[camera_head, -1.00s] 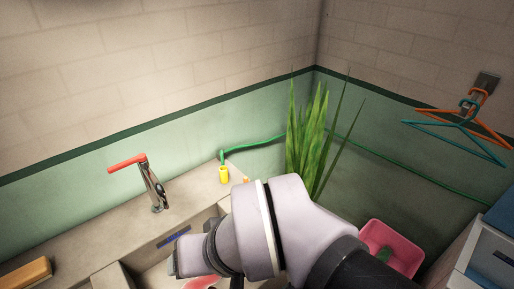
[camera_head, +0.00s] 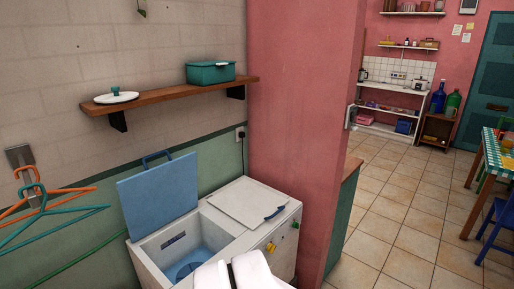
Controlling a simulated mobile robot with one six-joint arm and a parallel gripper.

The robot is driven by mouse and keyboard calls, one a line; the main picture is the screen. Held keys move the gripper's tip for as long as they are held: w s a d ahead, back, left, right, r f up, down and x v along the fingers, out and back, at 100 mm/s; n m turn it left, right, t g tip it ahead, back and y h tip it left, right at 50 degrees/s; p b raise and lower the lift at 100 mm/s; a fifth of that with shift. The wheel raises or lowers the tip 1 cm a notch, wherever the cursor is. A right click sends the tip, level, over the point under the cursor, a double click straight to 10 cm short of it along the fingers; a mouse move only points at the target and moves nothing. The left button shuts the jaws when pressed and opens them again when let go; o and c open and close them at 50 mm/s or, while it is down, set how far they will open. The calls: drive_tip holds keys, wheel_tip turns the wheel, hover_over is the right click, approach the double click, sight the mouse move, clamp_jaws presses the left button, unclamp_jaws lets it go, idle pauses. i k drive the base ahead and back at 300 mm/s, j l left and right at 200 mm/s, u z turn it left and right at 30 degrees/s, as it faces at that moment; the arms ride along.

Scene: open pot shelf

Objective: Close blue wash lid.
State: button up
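The blue wash lid (camera_head: 160,194) stands open and nearly upright at the back left of the white washing machine (camera_head: 245,248). A dark blue handle shows on its top edge. The blue wash tub (camera_head: 187,262) below it is uncovered. The machine's other lid (camera_head: 250,204), white with a dark blue handle, lies flat on the right side. A white part of my arm shows at the bottom edge in front of the machine.
Orange and teal hangers (camera_head: 42,205) hang on the wall at left. A wooden shelf (camera_head: 170,94) with a teal box (camera_head: 210,72) and a white dish (camera_head: 116,97) is above the machine. A pink wall (camera_head: 300,130) stands right of it. Tiled floor (camera_head: 395,215) lies open beyond.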

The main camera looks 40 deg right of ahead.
sight(152, 198)
drive_tip(key=z, duration=0.5)
drive_tip(key=i+l+u, duration=0.2)
drive_tip(key=i+l, duration=0.2)
drive_tip(key=l, duration=0.2)
drive_tip(key=i+l+u, duration=0.2)
drive_tip(key=i+l, duration=0.2)
drive_tip(key=l, duration=0.25)
drive_tip(key=i+l+u, duration=0.1)
drive_tip(key=l, duration=0.25)
drive_tip(key=i+l+u, duration=0.1)
drive_tip(key=l, duration=0.25)
drive_tip(key=i, duration=0.1)
